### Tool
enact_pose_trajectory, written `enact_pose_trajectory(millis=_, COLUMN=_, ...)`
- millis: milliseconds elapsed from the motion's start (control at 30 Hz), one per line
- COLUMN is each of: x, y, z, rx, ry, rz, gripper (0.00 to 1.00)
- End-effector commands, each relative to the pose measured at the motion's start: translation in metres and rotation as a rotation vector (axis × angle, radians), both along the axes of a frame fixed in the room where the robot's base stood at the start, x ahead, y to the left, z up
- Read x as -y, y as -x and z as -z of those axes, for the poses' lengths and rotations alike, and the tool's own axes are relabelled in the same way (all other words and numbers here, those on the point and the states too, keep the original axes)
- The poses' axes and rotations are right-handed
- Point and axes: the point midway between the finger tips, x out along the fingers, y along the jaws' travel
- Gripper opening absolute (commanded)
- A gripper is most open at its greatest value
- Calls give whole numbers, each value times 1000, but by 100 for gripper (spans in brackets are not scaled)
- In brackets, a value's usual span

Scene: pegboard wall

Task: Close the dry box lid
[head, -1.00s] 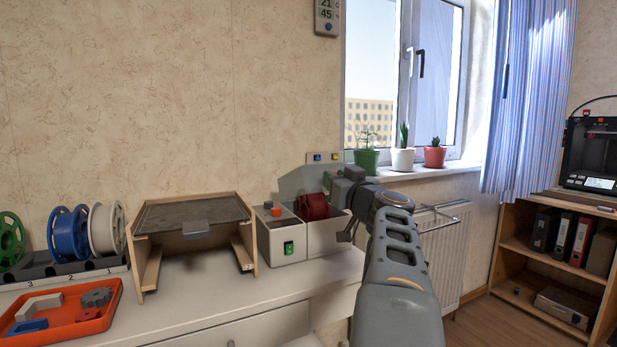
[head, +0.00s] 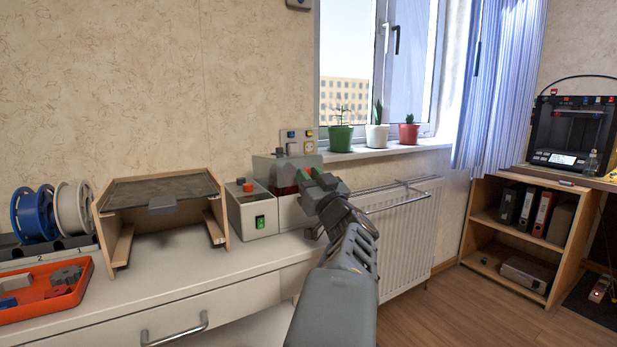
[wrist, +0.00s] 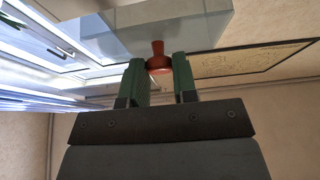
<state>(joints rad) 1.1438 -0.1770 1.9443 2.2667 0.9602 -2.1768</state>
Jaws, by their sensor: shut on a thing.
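The dry box (head: 288,215) is a light grey box on the white cabinet, right of a grey unit with a red button and a green switch. Its smoky see-through lid (head: 268,168) stands over the dark red spool (head: 285,186). My gripper (head: 312,182) is at the right front of the lid. In the wrist view, my gripper's green fingers (wrist: 158,80) are shut on the lid's red-brown knob (wrist: 157,52), with the grey lid (wrist: 185,25) beyond it. My gripper partly hides the box; I cannot tell whether the lid's rim touches it.
A wooden open-fronted box (head: 160,205) stands left on the cabinet, beside spools and an orange tray (head: 45,295). A radiator (head: 400,230) and a sill with potted plants (head: 377,140) are to the right.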

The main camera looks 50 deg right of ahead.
Motion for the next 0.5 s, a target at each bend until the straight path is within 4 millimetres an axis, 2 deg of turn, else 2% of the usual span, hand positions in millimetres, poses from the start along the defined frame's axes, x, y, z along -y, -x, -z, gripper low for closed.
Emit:
enact_pose_trajectory(millis=67, x=1, y=0, z=1, rx=-2, ry=-1, rz=2, gripper=0)
enact_pose_trajectory(millis=100, x=0, y=0, z=1, rx=-1, ry=-2, rz=1, gripper=29)
enact_pose_trajectory(millis=333, x=0, y=-1, z=0, rx=-1, ry=-2, rz=-1, gripper=51)
enact_pose_trajectory(millis=500, x=0, y=-1, z=0, rx=-1, ry=-2, rz=-2, gripper=52)
